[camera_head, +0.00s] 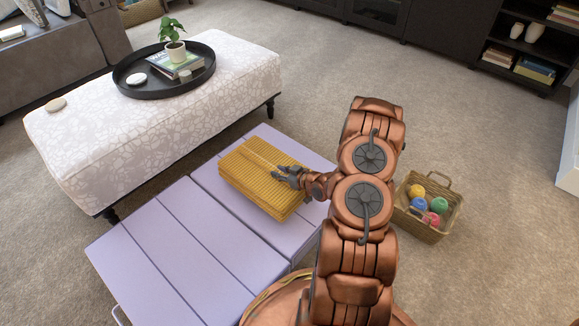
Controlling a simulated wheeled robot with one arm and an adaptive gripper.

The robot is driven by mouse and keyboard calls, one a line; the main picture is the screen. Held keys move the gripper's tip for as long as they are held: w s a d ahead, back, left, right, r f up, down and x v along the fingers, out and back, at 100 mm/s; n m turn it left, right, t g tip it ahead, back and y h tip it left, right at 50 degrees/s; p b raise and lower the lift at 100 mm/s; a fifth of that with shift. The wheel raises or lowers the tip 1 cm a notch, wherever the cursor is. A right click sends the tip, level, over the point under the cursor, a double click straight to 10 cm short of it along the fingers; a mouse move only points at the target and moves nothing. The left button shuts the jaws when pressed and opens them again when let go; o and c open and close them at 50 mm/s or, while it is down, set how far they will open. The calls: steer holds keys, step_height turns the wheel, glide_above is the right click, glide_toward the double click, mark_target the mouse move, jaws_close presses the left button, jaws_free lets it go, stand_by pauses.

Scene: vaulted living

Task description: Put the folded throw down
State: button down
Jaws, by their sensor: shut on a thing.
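The folded throw (250,184) is a mustard-yellow, ribbed, thick rectangular bundle in the middle of the head view. It is over the right part of a pale lilac slatted surface (185,250); I cannot tell whether it touches that surface. My gripper (283,172) comes in from the right and is shut on the throw near its right edge. The fingertips are small in this view and partly hidden against the throw.
A patterned ottoman (90,139) with a round black tray (128,84) stands behind the lilac surface. A wicker basket (421,231) of colored balls sits on the carpet right of my arm. Dark shelves (520,60) line the back right. The carpet between is clear.

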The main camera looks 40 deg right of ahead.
mark_target(291, 163)
steer(key=w+d, duration=0.1)
steer(key=d, duration=0.1)
steer(key=w+d+b, duration=0.1)
steer(key=w+d, duration=0.1)
steer(key=d, duration=0.1)
steer(key=w+d+f+b, duration=0.1)
steer(key=d, duration=0.2)
steer(key=shift+w+d, duration=0.2)
steer(key=shift+w, duration=0.2)
step_height(291, 163, down, 3)
steer(key=shift+f+b, duration=0.2)
steer(key=shift+b, duration=1.05)
steer(key=c, duration=0.9)
jaws_free()
steer(key=shift+s, duration=0.1)
